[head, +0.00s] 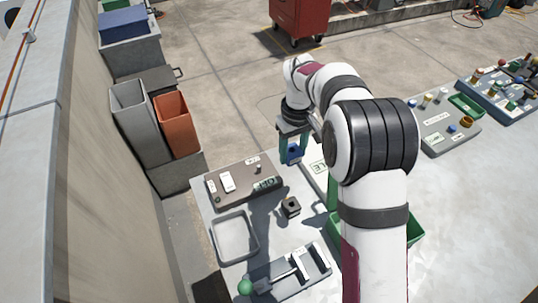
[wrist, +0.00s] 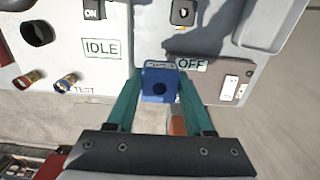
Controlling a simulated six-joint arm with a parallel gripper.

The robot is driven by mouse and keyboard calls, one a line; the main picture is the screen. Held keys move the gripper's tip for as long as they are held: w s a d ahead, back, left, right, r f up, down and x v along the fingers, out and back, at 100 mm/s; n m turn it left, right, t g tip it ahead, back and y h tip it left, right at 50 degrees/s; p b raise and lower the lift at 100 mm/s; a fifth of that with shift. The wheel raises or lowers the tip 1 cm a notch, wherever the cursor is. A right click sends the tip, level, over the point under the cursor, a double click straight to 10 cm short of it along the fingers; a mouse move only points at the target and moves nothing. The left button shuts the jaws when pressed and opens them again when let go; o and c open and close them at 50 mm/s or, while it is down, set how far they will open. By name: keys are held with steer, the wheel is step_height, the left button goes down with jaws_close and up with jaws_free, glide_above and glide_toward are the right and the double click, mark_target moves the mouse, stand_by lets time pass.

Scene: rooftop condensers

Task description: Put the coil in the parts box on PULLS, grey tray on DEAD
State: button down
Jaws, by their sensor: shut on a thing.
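My gripper (head: 292,150) is shut on a blue block (wrist: 159,86) with a dark round hole, possibly the coil. In the head view the blue block (head: 293,157) hangs near the table's far edge, beyond the dark plate with the OFF label. In the wrist view the two teal fingers press its sides. The grey tray (head: 235,236) is at the table's left side, and its corner shows in the wrist view (wrist: 266,22). It looks empty. A green box (head: 416,232) is mostly hidden behind my arm; I cannot tell if it is the parts box. I cannot read PULLS or DEAD.
A dark square block (head: 290,207) stands right of the grey tray. A lever fixture with a green ball (head: 245,287) is at the front. OFF (wrist: 192,65) and IDLE (wrist: 101,49) labels lie near the block. Grey and orange bins (head: 175,125) stand off the table at left.

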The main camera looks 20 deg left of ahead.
steer(key=s+d+n, duration=0.3)
steer(key=s+n, duration=0.5)
steer(key=s, duration=0.8)
glide_above(236, 239)
step_height(236, 239, down, 8)
steer(key=shift+w+d+r, duration=0.1)
steer(key=shift+d, duration=0.05)
step_height(236, 239, down, 3)
steer(key=shift+f, duration=0.5)
steer(key=shift+f, duration=0.15)
steer(key=shift+c, duration=1.4)
jaws_free()
